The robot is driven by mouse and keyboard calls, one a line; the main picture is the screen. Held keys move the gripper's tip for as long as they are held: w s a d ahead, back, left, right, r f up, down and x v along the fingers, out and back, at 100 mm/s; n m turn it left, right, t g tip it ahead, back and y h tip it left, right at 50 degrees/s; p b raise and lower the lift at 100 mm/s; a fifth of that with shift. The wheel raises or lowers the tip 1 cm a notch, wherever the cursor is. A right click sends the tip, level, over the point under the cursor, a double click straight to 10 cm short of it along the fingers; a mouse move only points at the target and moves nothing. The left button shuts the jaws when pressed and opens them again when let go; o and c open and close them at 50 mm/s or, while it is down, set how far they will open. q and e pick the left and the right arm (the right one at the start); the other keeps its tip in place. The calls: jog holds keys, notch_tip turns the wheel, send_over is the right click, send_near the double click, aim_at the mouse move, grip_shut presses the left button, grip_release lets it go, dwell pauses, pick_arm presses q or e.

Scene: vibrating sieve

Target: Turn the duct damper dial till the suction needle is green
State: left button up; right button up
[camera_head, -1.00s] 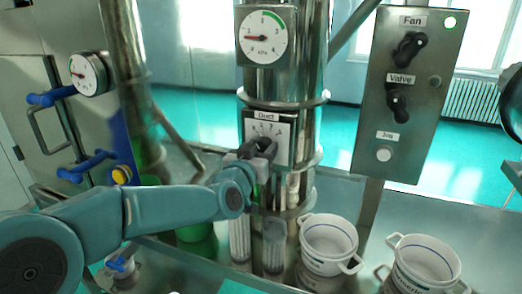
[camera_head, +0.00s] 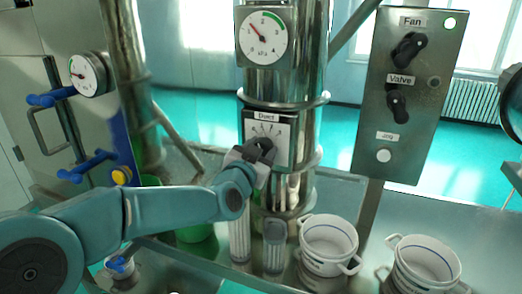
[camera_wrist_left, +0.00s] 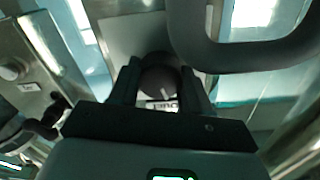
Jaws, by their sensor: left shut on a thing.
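The duct damper dial (camera_head: 263,144) is a dark knob on a white scale plate labelled "Duct" (camera_head: 282,133), on the shiny vertical duct. My left gripper (camera_head: 257,153) is shut on the dial, and partly hides it and the lower plate. In the left wrist view the round dark knob (camera_wrist_left: 160,78) sits between the two fingers. The suction gauge (camera_head: 263,36) is above on the same duct. Its red needle points up and left, outside the green arc at the upper right. My right gripper is not seen.
A panel (camera_head: 408,100) with Fan and Valve knobs and a Jog button stands to the right, with a green lamp lit. White pots (camera_head: 328,240) and clear cylinders (camera_head: 274,245) stand below the duct. Another gauge (camera_head: 88,74) and blue handles are at left.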

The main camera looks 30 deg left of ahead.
pick_arm(q)
jog(key=shift+r, duration=0.15)
jog(key=o, duration=1.1)
jog(key=shift+s, duration=0.1)
jog(key=shift+c, duration=0.2)
jog(key=b+v, duration=0.1)
jog(key=v, duration=1.5)
jog(key=shift+d+b, duration=0.2)
jog(key=shift+b, duration=0.15)
jog(key=shift+s, duration=0.25)
